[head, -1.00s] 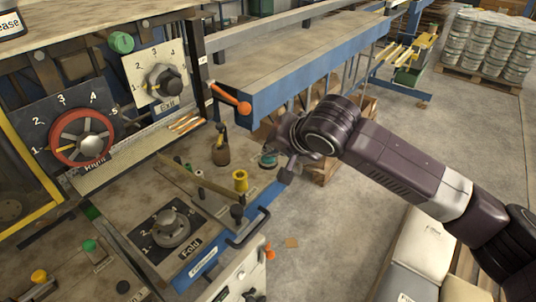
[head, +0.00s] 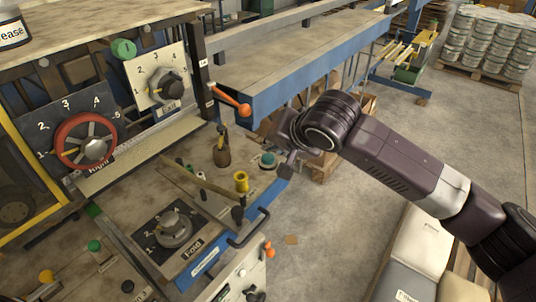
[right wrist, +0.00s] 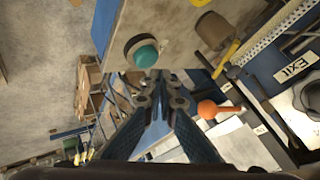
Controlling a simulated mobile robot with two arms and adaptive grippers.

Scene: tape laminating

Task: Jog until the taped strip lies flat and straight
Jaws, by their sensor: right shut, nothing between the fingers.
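A teal round button (head: 267,160) sits on the worn machine deck near its right edge. It also shows large in the right wrist view (right wrist: 143,52), just beyond my fingertips. My right gripper (head: 287,166) is shut and empty, just right of the button in the head view; I cannot tell whether it touches. The Fold dial (head: 174,228), the red Right handwheel (head: 86,141) and the Exit dial (head: 166,88) are on the machine. A long pale strip (head: 140,155) runs below the Right and Exit panels; I cannot tell whether it is the taped strip. My left gripper is out of view.
An orange-knobbed lever (head: 243,109) sticks out above the deck. A brown pot (head: 221,157) and a yellow spool (head: 240,181) stand near the button. A dark handle (head: 250,230) juts from the front edge. Open floor (head: 340,225) lies to the right.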

